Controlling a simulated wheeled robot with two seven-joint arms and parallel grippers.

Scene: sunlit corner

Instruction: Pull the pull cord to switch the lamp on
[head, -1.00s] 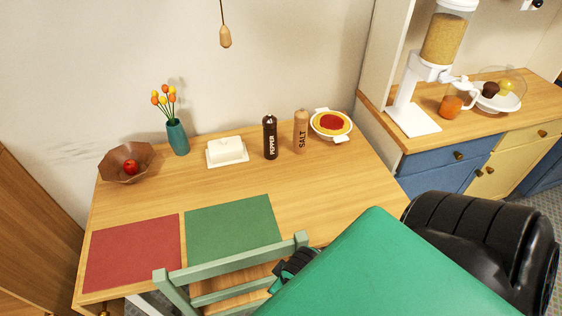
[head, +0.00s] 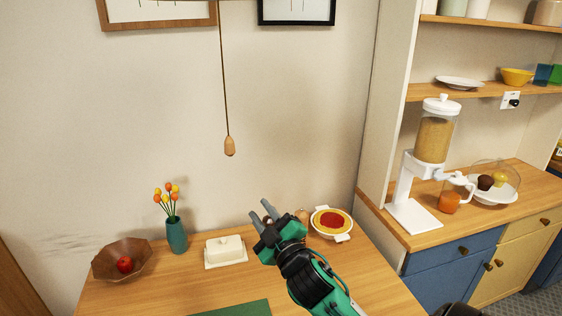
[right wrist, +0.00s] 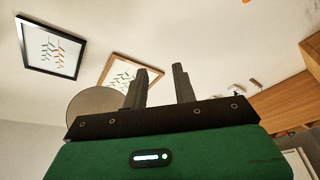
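The pull cord (head: 225,80) hangs straight down in front of the wall in the head view, with a wooden knob (head: 230,147) at its lower end. My right gripper (head: 260,208) is below and slightly right of the knob, apart from it, pointing up and left over the table. Its two fingers are spread with nothing between them; they also show apart in the right wrist view (right wrist: 160,78). A round beige shape (right wrist: 95,108), possibly a lampshade, is partly hidden behind the gripper there. No lamp is clear in the head view. My left gripper is out of view.
On the table stand a vase of flowers (head: 176,235), a bowl (head: 108,262) with an apple, a butter dish (head: 226,251) and a pie (head: 331,222). My right arm hides most of the shakers. A shelf unit with a dispenser (head: 434,140) stands right. The wall around the knob is clear.

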